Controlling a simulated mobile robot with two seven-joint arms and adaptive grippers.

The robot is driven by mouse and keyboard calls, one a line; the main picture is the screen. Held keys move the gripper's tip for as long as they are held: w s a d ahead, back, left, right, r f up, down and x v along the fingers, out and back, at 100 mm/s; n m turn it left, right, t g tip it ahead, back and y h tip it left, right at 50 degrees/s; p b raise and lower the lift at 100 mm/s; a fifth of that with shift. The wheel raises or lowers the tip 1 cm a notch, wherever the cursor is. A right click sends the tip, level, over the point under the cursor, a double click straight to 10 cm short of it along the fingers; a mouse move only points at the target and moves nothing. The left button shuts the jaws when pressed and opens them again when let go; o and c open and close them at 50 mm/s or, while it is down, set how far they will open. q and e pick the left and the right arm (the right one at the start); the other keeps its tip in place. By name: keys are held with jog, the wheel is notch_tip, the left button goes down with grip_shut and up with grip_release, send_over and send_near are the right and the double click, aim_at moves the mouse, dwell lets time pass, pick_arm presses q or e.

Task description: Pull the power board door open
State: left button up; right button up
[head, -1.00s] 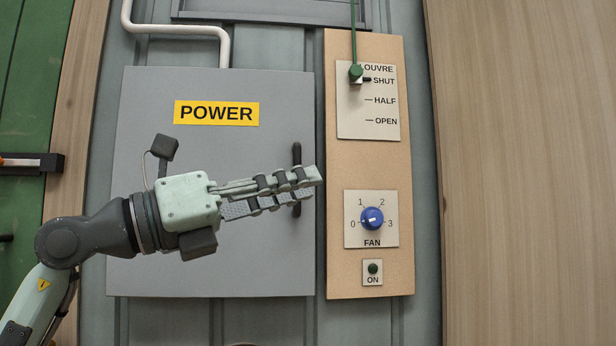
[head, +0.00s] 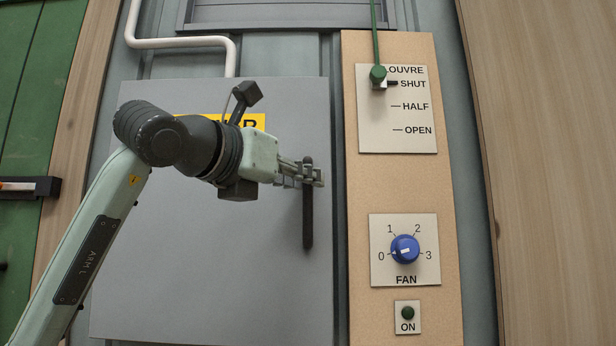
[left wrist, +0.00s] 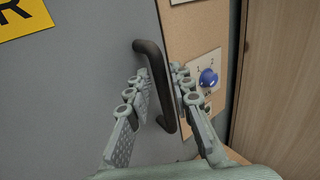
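The grey power board door (head: 200,270) looks shut, flat on the wall, with its yellow POWER sign (head: 258,123) partly hidden by my left arm. A dark vertical bar handle (head: 308,225) is near the door's right edge. My left gripper (head: 308,177) is at the upper part of the handle. In the left wrist view the handle (left wrist: 160,85) runs between the two fingers of my left gripper (left wrist: 159,74). The fingers are apart, one on each side of the bar; firm contact does not show. My right gripper is in neither view.
Right of the door is a tan panel (head: 390,185) with a louvre lever (head: 378,75) by SHUT, a blue fan knob (head: 405,249) and a dark green ON button (head: 408,313). A white pipe (head: 180,43) runs above the door. A wooden surface (head: 540,170) is at the right.

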pick_arm(q)
jog(key=shift+x, duration=0.9)
grip_shut()
